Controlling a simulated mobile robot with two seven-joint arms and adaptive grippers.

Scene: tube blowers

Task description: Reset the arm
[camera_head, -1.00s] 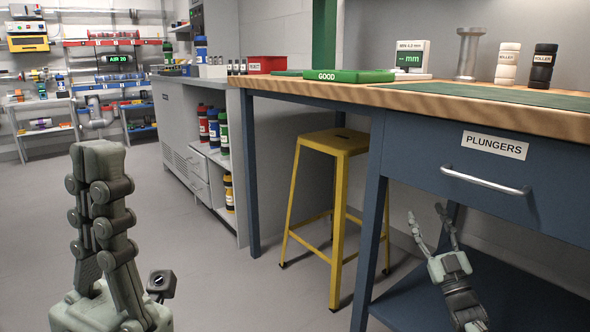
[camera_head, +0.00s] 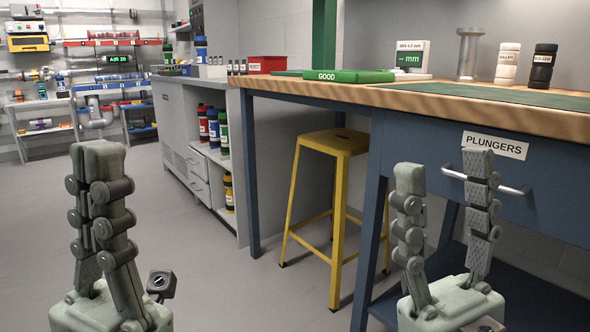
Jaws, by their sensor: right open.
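My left gripper (camera_head: 99,152) stands upright at the lower left, close to the camera. Its two fingers are seen edge-on and overlap, so its opening is hard to judge. My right gripper (camera_head: 443,162) points up at the lower right, in front of the blue workbench. Its fingers are apart with nothing between them. In the picture its right finger overlaps the handle of the drawer labelled PLUNGERS (camera_head: 560,185); I cannot tell a touch from this view. The drawer is closed.
A grey cabinet (camera_head: 183,130) with bottles is behind. Floor between my grippers is clear.

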